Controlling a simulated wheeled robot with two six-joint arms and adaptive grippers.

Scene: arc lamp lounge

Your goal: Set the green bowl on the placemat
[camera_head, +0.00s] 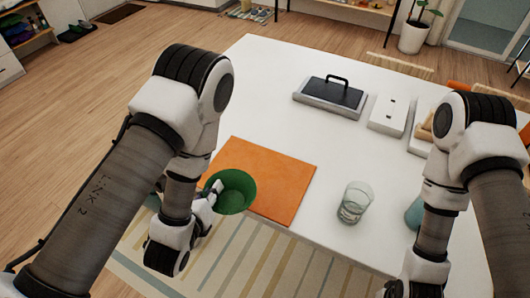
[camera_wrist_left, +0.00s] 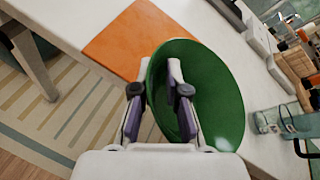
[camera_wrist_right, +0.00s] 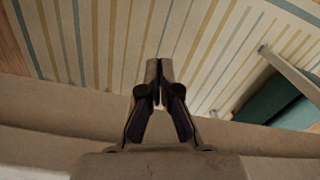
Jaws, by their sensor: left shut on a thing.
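The green bowl (camera_head: 236,192) is held by its rim in my left gripper (camera_head: 213,190). In the head view it overlaps the front left part of the orange placemat (camera_head: 275,175); whether it touches the mat I cannot tell. In the left wrist view the fingers (camera_wrist_left: 160,90) straddle the wall of the green bowl (camera_wrist_left: 210,90), which looks tilted there, with the orange placemat (camera_wrist_left: 130,40) behind it. My right gripper (camera_wrist_right: 158,85) shows in the right wrist view with its fingertips close together and nothing between them, over the striped rug.
A clear glass (camera_head: 354,202) stands on the white table (camera_head: 310,140) right of the placemat. A dark lidded tray (camera_head: 330,96) and a white box (camera_head: 388,115) lie farther back. A teal object (camera_head: 414,213) is partly hidden by my right arm. The table's far left is clear.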

